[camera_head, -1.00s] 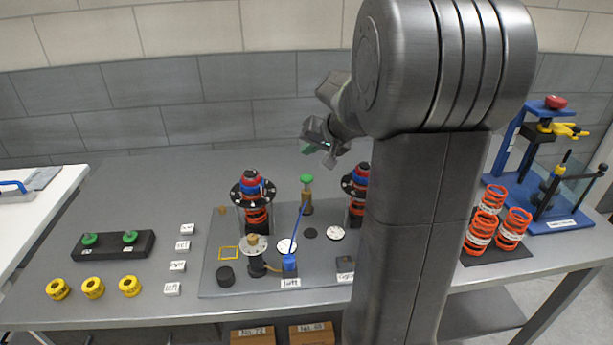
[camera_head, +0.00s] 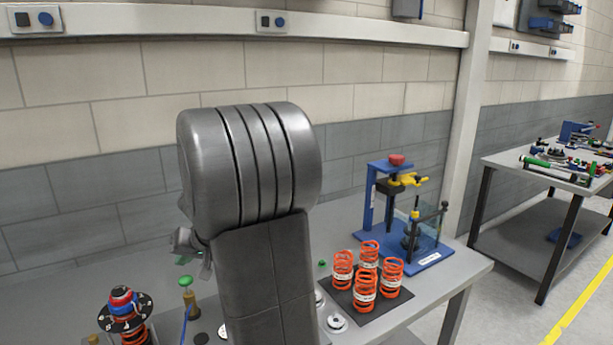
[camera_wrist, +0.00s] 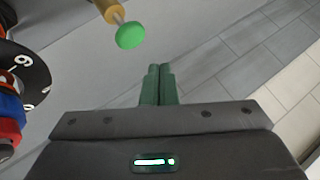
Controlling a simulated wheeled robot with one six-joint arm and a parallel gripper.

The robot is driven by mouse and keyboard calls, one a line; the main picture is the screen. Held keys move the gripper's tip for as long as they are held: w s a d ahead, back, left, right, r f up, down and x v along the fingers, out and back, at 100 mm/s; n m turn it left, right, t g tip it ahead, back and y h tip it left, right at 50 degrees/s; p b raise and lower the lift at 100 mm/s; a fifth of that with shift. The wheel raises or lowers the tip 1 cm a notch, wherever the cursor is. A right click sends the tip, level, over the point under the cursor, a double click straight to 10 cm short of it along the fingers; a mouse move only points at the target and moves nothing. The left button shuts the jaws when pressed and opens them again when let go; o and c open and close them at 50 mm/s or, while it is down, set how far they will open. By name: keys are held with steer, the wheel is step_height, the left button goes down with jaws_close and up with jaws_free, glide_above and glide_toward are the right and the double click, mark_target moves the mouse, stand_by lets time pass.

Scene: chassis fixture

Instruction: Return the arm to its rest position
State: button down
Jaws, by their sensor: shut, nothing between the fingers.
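My gripper (camera_wrist: 159,84) has green fingers, pressed together with nothing between them in the wrist view. They are over the grey table (camera_wrist: 110,85), clear of the things on it. In the head view my gripper (camera_head: 186,258) is small and partly hidden behind my large grey arm, near the left centre. A green-topped brass tool (camera_wrist: 130,35) stands near the fingertips in the wrist view, apart from them; it also shows in the head view (camera_head: 189,297).
A strut assembly with a numbered black disc (camera_head: 125,312) stands at the lower left. Several orange springs (camera_head: 366,280) stand on a black mat, with a blue press (camera_head: 377,215) behind. Another table (camera_head: 540,170) is at the right. Bare wall is behind my arm.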

step_height(320, 180, up, 6)
steer(key=p, duration=0.3)
steer(key=shift+r+p, duration=0.2)
steer(key=shift+p, duration=0.15)
steer(key=shift+f, duration=0.1)
step_height(320, 180, down, 7)
steer(key=b, duration=0.5)
steer(key=shift+r+b, duration=0.3)
steer(key=shift+b, duration=0.7)
step_height(320, 180, up, 3)
steer(key=shift+f+p, duration=0.1)
steer(key=shift+p, duration=0.7)
step_height(320, 180, down, 2)
steer(key=shift+f+b, duration=0.1)
steer(key=shift+b, duration=0.8)
steer(key=shift+p, duration=1.5)
